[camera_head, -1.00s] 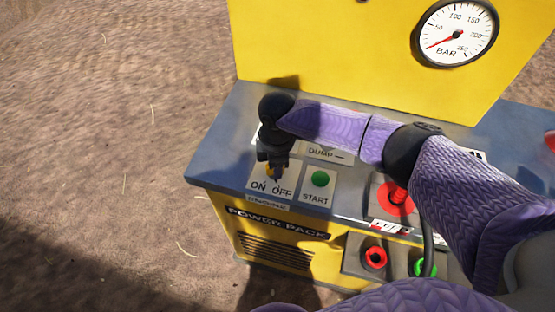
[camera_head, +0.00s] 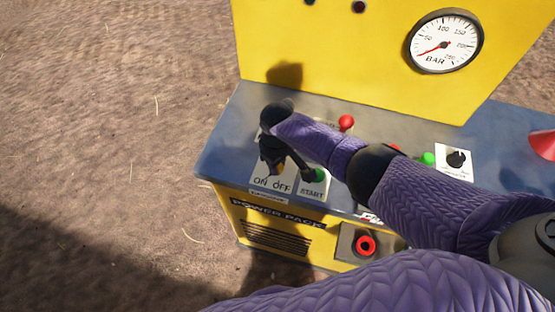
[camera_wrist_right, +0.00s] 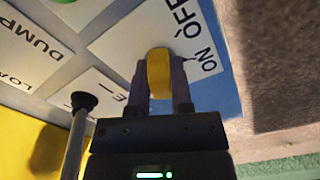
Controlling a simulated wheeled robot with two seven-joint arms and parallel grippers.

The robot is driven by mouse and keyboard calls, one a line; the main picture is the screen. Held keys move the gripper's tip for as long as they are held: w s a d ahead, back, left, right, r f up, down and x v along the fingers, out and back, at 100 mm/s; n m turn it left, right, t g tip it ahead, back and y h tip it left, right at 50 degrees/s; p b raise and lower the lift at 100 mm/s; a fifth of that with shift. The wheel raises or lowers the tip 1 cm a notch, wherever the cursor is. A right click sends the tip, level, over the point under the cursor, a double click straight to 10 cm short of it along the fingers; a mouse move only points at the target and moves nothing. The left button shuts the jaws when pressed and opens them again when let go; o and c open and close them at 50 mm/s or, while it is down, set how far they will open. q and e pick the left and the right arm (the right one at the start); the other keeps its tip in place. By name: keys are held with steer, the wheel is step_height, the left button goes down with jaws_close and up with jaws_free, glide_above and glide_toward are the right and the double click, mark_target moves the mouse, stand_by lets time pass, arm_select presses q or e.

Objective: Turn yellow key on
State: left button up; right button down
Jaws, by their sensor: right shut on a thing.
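The yellow key (camera_wrist_right: 159,72) stands on the panel by the ON OFF label (camera_wrist_right: 190,40) in the right wrist view. My right gripper (camera_wrist_right: 166,85) is shut on it, one finger on each side. In the head view my right gripper (camera_head: 273,165) is over the ON/OFF plate (camera_head: 271,186) at the panel's front left corner, and it hides most of the key. How far the key is turned I cannot tell. My left gripper is not in view.
A green START button (camera_head: 318,175) sits just right of the ON/OFF plate. A red knob (camera_head: 346,122), a black dial (camera_head: 456,158) and a red cone-shaped part (camera_head: 542,144) are on the panel. The yellow upright panel with the gauge (camera_head: 445,42) rises behind.

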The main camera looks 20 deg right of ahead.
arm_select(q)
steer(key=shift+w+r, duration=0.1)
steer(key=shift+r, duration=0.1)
arm_select(e)
steer(key=shift+m, duration=0.4)
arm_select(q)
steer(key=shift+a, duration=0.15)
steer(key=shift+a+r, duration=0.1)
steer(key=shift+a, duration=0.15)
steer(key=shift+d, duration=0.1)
arm_select(e)
steer(key=c, duration=0.6)
jaws_free()
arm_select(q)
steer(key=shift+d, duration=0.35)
arm_select(e)
steer(key=shift+o, duration=0.4)
step_height(320, 180, up, 10)
steer(key=p, duration=0.5)
steer(key=shift+f, duration=0.25)
steer(key=shift+r+p, duration=0.3)
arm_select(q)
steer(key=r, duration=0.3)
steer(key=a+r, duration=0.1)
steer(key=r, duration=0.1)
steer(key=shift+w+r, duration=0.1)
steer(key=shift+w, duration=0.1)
